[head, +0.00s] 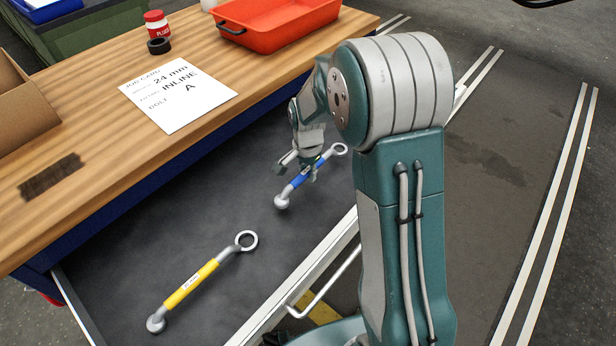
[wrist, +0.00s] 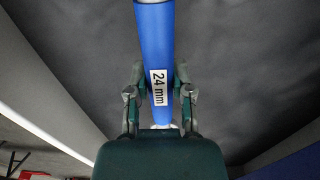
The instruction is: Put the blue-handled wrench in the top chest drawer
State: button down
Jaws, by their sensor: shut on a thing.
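The blue-handled wrench (head: 300,182) is in my gripper (head: 298,170), at the drawer's middle in the head view. It has a ring at its upper end and a rounded head at its lower end. In the wrist view its blue handle (wrist: 156,45) runs between the two fingers of my gripper (wrist: 158,95), with a "24 mm" label. My gripper is shut on the handle. The open drawer (head: 130,270) has a dark grey floor under the wrench. I cannot tell whether the wrench touches that floor.
A yellow-handled wrench (head: 195,283) lies in the drawer at lower left. The wooden bench top (head: 110,160) holds a job card (head: 178,95) reading "24 mm, INLINE, A", an orange tray (head: 275,25), a red-and-white pot (head: 155,23), a black ring (head: 159,46) and a cardboard box (head: 22,105).

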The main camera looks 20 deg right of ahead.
aim_at(308, 170)
jog(key=shift+f, duration=1.05)
jog(key=c, duration=0.5)
grip_release()
jog(key=shift+f, duration=0.1)
notch_tip(308, 170, up, 12)
jog(key=shift+s+r, duration=0.1)
jog(key=shift+r, duration=0.05)
jog(key=s+r+n+t, duration=0.3)
jog(key=s+r+n, duration=0.2)
jog(key=s+r, duration=0.55)
jog(key=s+r+n+t, duration=0.1)
jog(key=s+n, duration=0.5)
jog(key=s, duration=0.7)
jog(key=shift+s+r+t, duration=0.3)
jog(key=shift+r+t, duration=0.05)
jog(key=shift+t, duration=0.45)
